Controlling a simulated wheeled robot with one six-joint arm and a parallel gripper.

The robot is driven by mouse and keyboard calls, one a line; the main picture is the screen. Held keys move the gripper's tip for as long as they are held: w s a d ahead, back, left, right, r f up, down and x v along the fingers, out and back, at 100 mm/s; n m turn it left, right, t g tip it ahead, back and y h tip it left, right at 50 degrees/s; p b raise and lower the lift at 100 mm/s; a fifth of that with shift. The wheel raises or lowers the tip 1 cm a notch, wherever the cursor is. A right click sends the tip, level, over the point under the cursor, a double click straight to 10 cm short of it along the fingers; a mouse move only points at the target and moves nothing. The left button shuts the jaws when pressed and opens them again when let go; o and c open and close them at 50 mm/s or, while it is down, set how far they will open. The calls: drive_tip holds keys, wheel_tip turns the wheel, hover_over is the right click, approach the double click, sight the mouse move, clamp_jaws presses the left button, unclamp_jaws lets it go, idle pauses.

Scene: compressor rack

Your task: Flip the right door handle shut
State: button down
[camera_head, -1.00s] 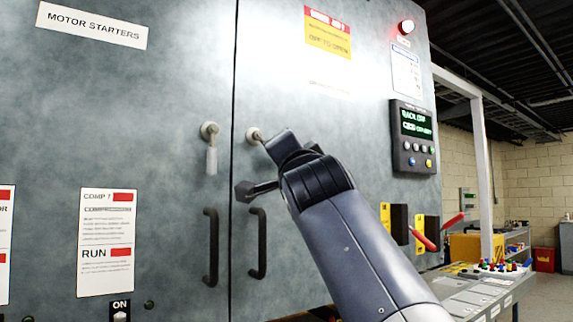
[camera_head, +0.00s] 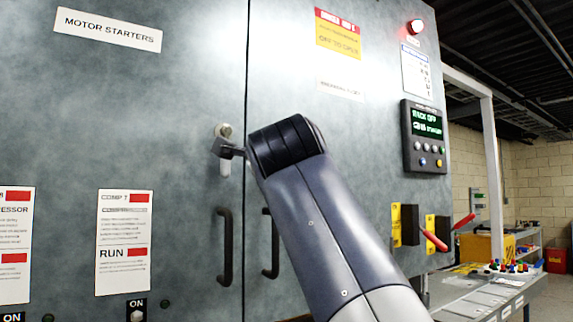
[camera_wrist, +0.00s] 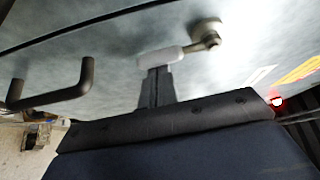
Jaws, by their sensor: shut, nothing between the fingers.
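The right door handle shows in the wrist view as a round pivot (camera_wrist: 207,28) with a pale grip (camera_wrist: 165,57) running left from it, on the side of the black door pull. My gripper (camera_wrist: 157,74) is shut and empty, its fingertips overlapping the grip's lower edge; I cannot tell if they touch. In the head view my arm hides the right handle. My gripper (camera_head: 224,148) there points left and crosses in front of the left door handle (camera_head: 225,168), whose grip hangs straight down.
Black door pulls (camera_head: 225,248) flank the door seam below the handles. A control panel (camera_head: 423,137) and switches with red levers (camera_head: 434,240) are on the cabinet's right. A lit red lamp (camera_head: 416,27) is at its top right.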

drive_tip(key=shift+a, duration=0.1)
idle(0.6)
drive_tip(key=s+d+b, duration=0.2)
drive_tip(key=s+d, duration=0.2)
drive_tip(key=s, duration=0.4)
drive_tip(key=shift+s+d, duration=0.15)
drive_tip(key=shift+s, duration=0.15)
idle(0.5)
